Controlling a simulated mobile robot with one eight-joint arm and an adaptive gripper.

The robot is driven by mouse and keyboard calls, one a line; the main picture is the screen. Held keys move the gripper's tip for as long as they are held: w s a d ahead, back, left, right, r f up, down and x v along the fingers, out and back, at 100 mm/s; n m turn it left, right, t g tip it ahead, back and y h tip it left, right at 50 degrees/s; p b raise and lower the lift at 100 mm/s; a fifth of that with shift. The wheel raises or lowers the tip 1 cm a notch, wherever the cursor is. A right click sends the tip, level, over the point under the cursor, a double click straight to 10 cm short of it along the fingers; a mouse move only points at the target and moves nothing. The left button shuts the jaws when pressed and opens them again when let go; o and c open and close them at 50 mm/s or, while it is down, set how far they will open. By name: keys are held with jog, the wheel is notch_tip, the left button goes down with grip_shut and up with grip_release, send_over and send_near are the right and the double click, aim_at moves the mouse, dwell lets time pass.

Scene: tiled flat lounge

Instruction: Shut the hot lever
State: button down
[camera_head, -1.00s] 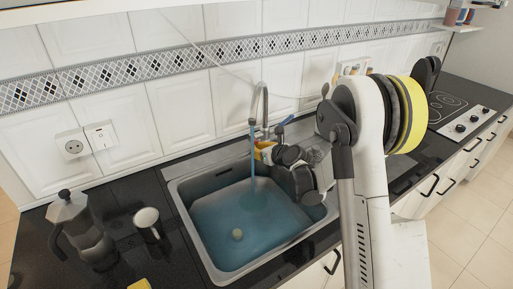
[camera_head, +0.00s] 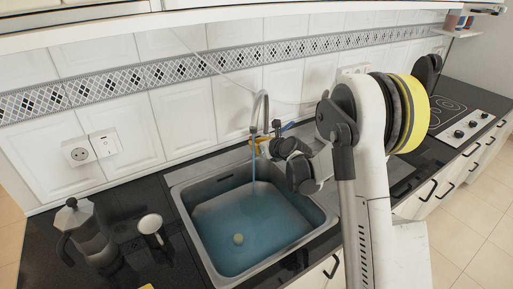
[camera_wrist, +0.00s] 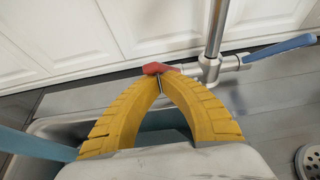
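The metal tap (camera_head: 263,105) stands behind the sink, and a blue stream of water runs from its spout into the basin. In the wrist view, the red hot lever (camera_wrist: 158,68) sticks out left of the tap body (camera_wrist: 209,68). The blue lever (camera_wrist: 280,46) sticks out to the right; it also shows in the head view (camera_head: 288,126). My gripper (camera_wrist: 160,86) has its yellow fingers brought together at the tips, right at the red lever. Whether they touch it, I cannot tell. The head view shows the gripper (camera_head: 262,147) beside the tap, partly hidden by my arm.
A moka pot (camera_head: 90,235) and a metal cup (camera_head: 151,225) stand on the dark counter at left. The tiled wall (camera_head: 190,110) is close behind the tap. A hob (camera_head: 452,110) is at right.

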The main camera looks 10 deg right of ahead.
jog(key=shift+w+a+r, duration=0.3)
jog(key=shift+w+r, duration=0.6)
jog(key=shift+r, duration=0.05)
jog(key=shift+w+a+r+p, duration=0.15)
jog(key=shift+w+r+p, duration=0.05)
jog(key=shift+w, duration=0.2)
jog(key=shift+w+a+r+p, duration=0.1)
jog(key=shift+w+r+p, duration=0.1)
jog(key=shift+w, duration=0.2)
